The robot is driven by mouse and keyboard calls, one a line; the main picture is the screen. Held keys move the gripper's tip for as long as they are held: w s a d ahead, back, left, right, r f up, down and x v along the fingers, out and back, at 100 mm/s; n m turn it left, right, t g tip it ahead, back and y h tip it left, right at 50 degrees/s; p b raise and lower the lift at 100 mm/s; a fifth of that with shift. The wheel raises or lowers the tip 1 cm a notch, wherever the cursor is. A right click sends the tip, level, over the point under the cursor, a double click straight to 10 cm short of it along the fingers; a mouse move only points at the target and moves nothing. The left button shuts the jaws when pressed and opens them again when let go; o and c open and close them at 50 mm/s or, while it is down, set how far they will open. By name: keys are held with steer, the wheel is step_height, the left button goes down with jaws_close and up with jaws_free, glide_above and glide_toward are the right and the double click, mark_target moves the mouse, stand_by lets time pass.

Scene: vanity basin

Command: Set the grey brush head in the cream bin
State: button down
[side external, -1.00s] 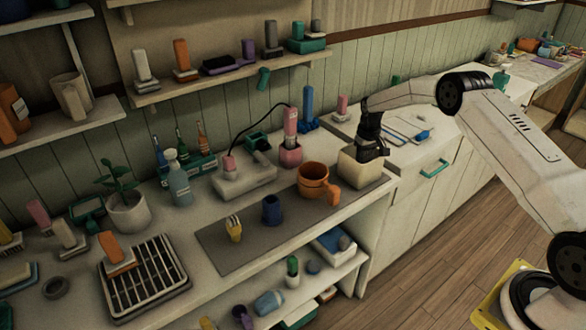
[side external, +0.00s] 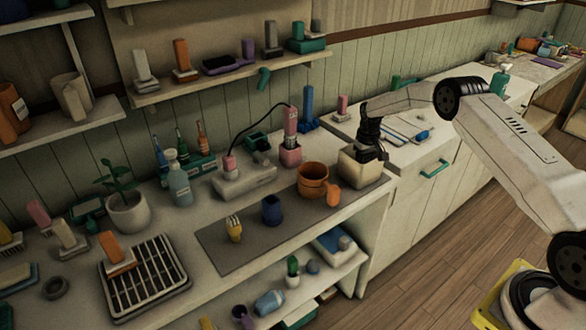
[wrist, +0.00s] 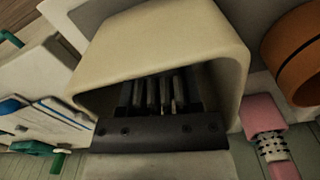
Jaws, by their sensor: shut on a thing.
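The cream bin (side external: 359,172) stands at the right end of the grey mat. In the wrist view its cream wall (wrist: 165,50) surrounds my fingers. My gripper (side external: 369,150) points down into the bin's mouth; in the wrist view the gripper (wrist: 160,92) has its dark fingers close together inside the bin. It is shut on the grey brush head, which is mostly hidden by the fingers and the bin's shadow. I cannot tell whether the head touches the bin's floor.
An orange mug (side external: 313,180) stands just left of the bin, with a pink holder (side external: 290,154) behind it. A blue cup (side external: 271,210) and a yellow brush (side external: 234,228) stand further left on the mat (side external: 222,255). The counter's front edge is close.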

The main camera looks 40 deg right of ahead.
mark_target(364, 158)
steer(key=shift+f, duration=0.4)
stand_by(0.3)
steer(key=shift+c, duration=0.9)
jaws_free()
steer(key=shift+r, duration=3.9)
steer(key=shift+r, duration=0.1)
steer(key=shift+r, duration=2.15)
